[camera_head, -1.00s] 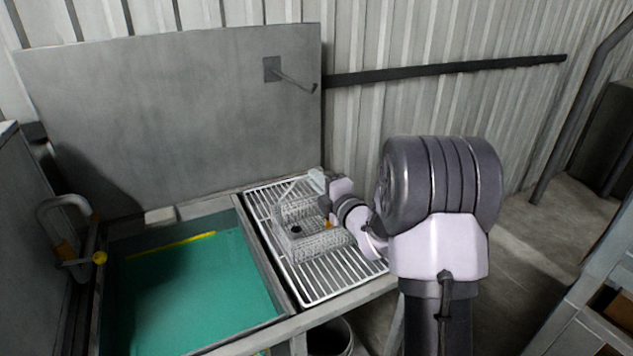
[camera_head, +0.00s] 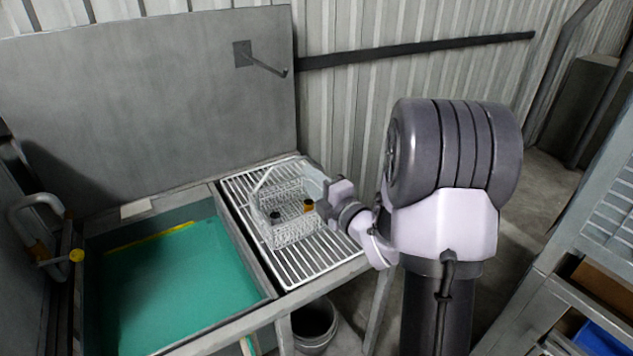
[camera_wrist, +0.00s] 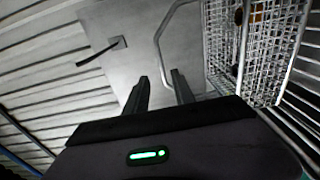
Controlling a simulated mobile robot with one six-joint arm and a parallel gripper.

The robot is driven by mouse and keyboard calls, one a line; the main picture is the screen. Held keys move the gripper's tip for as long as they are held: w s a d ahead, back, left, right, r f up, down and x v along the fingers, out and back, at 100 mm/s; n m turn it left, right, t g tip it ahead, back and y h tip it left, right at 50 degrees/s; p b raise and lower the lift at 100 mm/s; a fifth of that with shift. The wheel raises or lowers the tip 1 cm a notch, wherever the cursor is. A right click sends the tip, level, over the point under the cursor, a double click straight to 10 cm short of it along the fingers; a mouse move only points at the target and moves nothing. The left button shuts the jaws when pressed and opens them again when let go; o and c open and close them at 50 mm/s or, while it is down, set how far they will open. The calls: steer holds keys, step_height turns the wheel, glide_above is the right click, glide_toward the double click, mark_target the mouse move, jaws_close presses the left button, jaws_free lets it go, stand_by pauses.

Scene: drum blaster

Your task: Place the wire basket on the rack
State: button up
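The wire basket (camera_head: 290,229) stands upright on the white wire rack (camera_head: 308,268), with its thin handle raised. It holds a small dark item (camera_head: 275,217) and a small orange item (camera_head: 308,206). My gripper (camera_head: 312,182) is beside the basket's upper right, close to the handle. In the wrist view, the two fingers of my gripper (camera_wrist: 160,77) are spread apart with nothing held between them. The basket (camera_wrist: 270,50) fills the upper right there, and its handle (camera_wrist: 160,42) passes just beyond the fingertips.
A basin with a green bottom (camera_head: 180,285) adjoins the rack on the left. A grey panel (camera_head: 140,100) with a hook (camera_head: 265,65) stands behind. A bucket (camera_head: 315,325) is below the rack. A shelf unit (camera_head: 590,270) stands at the right.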

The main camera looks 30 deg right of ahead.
steer(key=s+a+r+m+g+h, duration=0.5)
steer(key=s+m, duration=0.4)
steer(key=m, duration=0.5)
steer(key=s+a+f+m+g+y, duration=0.1)
steer(key=s+a+m+g+y, duration=0.2)
steer(key=s+a, duration=0.5)
steer(key=s+a+m+g+y, duration=0.2)
steer(key=s+a+m+g, duration=0.2)
steer(key=s, duration=0.9)
steer(key=a+m, duration=0.2)
steer(key=a, duration=0.2)
steer(key=shift+s+a+f+y, duration=0.15)
steer(key=shift+a+f+y, duration=0.2)
steer(key=shift+a+y, duration=0.05)
